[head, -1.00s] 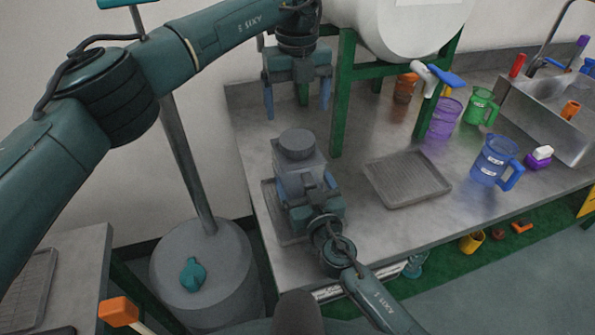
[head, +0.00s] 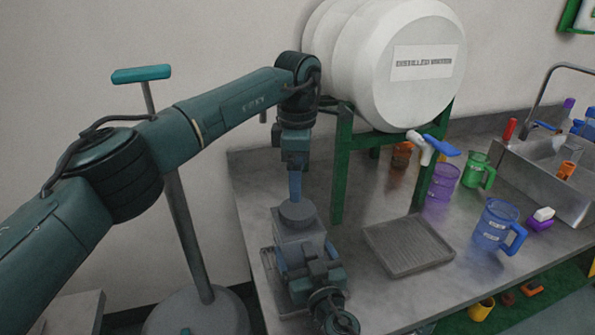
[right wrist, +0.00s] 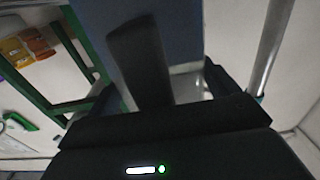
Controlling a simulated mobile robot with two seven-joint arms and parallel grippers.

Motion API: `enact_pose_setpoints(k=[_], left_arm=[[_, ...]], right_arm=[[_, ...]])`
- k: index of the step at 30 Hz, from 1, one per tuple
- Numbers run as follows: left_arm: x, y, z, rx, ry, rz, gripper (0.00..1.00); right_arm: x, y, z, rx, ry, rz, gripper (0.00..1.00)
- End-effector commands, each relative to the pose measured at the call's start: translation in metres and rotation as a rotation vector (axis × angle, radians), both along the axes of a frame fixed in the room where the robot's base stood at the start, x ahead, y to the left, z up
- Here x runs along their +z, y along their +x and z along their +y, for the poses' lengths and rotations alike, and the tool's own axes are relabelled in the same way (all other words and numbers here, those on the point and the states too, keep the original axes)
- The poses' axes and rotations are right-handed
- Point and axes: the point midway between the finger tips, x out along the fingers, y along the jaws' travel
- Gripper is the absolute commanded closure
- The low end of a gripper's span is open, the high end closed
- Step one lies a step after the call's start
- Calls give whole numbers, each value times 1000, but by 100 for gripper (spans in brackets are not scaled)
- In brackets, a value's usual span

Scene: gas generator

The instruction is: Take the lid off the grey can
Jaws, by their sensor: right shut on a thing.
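The grey can (head: 291,245) stands on a tray at the left end of the steel counter. Its round grey lid (head: 297,213) is on top. My right gripper (head: 305,256) is shut on the can's body from the front, below the lid. My left gripper (head: 295,188) points straight down over the lid, its fingertips at or just above the lid's top. It is seen edge-on, so the gap between its fingers is hidden, and I cannot tell whether it touches the lid.
A white water barrel (head: 385,95) with a blue-handled tap rests on a green stand (head: 341,165) close right of my left gripper. An empty grey tray (head: 408,246), coloured jugs and a sink (head: 545,175) are further right. A T-handled pump (head: 180,200) stands left of the counter.

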Motion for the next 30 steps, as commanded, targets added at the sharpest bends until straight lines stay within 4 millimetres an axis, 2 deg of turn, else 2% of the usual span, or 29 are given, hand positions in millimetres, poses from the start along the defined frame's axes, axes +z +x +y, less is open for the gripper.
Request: enact_pose_setpoints(k=[12, 18, 24, 30], left_arm=[[0, 0, 0, -955, 0, 0, 14], [0, 0, 0, -1335, 0, -1, 14], [0, 0, 0, -1538, 0, -1, 14], [-13, 0, 0, -1581, -2, 3, 14]], right_arm=[[0, 0, 0, -1, 0, 1, 77], [0, 0, 0, -1, 0, 1, 77], [0, 0, 0, -1, 0, 1, 77], [0, 0, 0, -1, 0, 1, 77]])
